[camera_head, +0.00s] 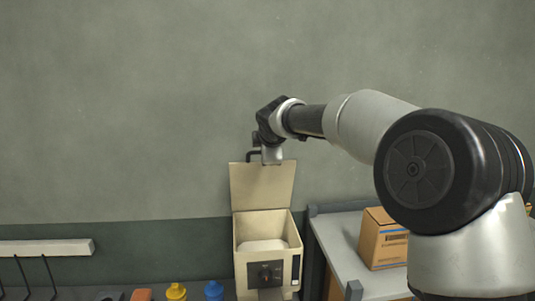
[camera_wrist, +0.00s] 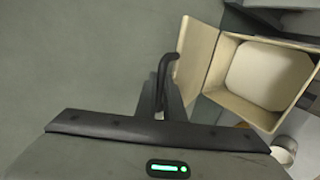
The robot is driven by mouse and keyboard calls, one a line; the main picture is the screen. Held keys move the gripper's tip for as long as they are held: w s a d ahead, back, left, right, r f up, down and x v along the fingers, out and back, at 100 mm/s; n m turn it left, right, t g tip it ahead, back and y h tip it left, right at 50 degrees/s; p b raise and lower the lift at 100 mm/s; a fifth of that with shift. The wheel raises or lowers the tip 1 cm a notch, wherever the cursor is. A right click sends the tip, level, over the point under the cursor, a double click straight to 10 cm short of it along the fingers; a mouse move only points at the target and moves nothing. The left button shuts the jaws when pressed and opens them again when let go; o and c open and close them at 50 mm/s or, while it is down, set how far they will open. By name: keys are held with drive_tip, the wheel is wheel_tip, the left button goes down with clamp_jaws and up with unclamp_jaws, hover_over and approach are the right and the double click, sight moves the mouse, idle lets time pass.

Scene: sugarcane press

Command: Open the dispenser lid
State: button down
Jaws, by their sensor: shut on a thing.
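The cream dispenser (camera_head: 266,248) stands against the wall with its box open, and a pale mass (camera_head: 262,245) shows inside. Its lid (camera_head: 262,187) stands raised, nearly upright, at the back of the box. In the wrist view the lid (camera_wrist: 194,56) is seen nearly edge-on, beside the open box (camera_wrist: 222,72). My gripper (camera_head: 263,157) is at the lid's top edge. In the wrist view my gripper (camera_wrist: 162,92) is shut on the dark, bent lid handle (camera_wrist: 167,68). The exact finger contact is partly hidden.
A cardboard box (camera_head: 383,239) sits on a grey table (camera_head: 344,245) to the right of the dispenser. A yellow-capped item (camera_head: 176,291) and a blue-capped item (camera_head: 213,290) stand at the lower left. The wall above is clear.

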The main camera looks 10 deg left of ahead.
drive_tip(key=shift+f, duration=0.65)
drive_tip(key=c, duration=1.8)
unclamp_jaws()
drive_tip(key=shift+s+d, duration=0.1)
drive_tip(key=shift+s, duration=0.05)
drive_tip(key=shift+f, duration=0.1)
drive_tip(key=v, duration=0.6)
drive_tip(key=b+v, duration=0.1)
drive_tip(key=v, duration=0.5)
drive_tip(key=r+v, duration=0.1)
drive_tip(key=v, duration=0.5)
drive_tip(key=shift+w+b, duration=0.3)
drive_tip(key=shift+b, duration=0.05)
